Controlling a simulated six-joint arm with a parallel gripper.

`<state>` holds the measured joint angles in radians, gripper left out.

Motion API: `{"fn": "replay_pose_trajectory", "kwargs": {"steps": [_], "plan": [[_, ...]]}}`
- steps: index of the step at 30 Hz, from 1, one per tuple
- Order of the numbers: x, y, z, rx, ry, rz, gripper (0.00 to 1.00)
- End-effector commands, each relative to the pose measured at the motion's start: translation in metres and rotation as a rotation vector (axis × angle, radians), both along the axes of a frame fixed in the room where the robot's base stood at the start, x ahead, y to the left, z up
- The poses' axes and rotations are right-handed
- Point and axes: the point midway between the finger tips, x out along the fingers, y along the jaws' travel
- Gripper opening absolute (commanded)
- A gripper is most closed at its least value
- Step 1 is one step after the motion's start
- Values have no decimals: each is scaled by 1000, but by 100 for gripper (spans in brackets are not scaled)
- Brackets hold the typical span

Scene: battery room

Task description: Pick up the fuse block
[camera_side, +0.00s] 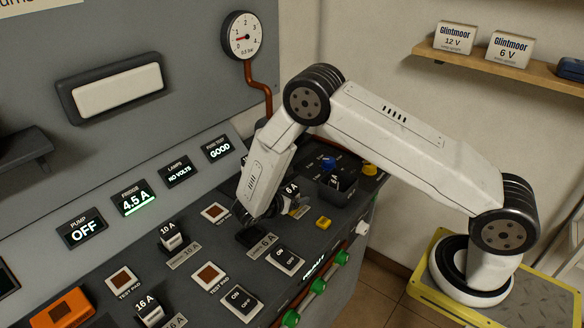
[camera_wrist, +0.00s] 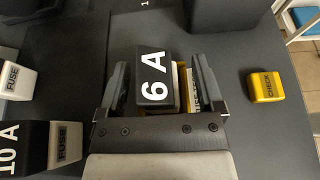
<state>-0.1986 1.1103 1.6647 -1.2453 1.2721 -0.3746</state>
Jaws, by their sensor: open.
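A fuse block with a black top marked 6 A (camera_wrist: 153,80) lies between the two fingers of my gripper (camera_wrist: 162,75) in the wrist view. The fingers are open, one on each side of it, and I see no clear grip. In the side view my gripper (camera_side: 262,208) points down at the panel, just left of the 6 A block (camera_side: 291,189). The arm hides part of that area. A 10 A fuse block (camera_side: 171,236) and a 16 A fuse block (camera_side: 149,309) stand further left on the panel.
A yellow CHECK button (camera_wrist: 266,86) is to the right of the gripper.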

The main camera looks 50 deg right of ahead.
Motion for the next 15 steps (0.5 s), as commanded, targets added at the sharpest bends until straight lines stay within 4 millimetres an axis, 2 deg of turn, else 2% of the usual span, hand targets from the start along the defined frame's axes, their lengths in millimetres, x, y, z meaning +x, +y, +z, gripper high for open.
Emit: {"fn": "replay_pose_trajectory", "kwargs": {"steps": [12,13,15], "plan": [[0,0,0,0,1,0,85],[0,0,0,0,1,0,82],[0,0,0,0,1,0,60]]}}
